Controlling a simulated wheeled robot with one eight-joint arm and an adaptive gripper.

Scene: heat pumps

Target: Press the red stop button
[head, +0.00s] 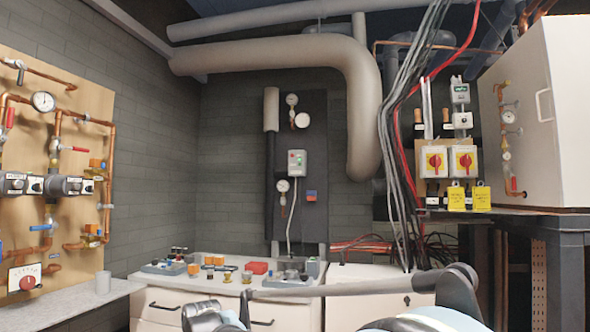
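A small light-grey control box (296,163) is mounted on the dark upright panel against the back wall. Its face carries a small green mark and a small red mark that looks like a button (299,160); it is too small to make out clearly. My arm crosses the bottom of the head view, well in front of and below the control box. The fingers of my gripper do not show in this view.
A white cabinet (165,302) below the panel bears several small parts and a red block (257,267). A board with copper pipes (85,100) is on the left wall. Loose cables (405,110) hang right of the panel. A large pale unit (550,120) stands on a dark stand.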

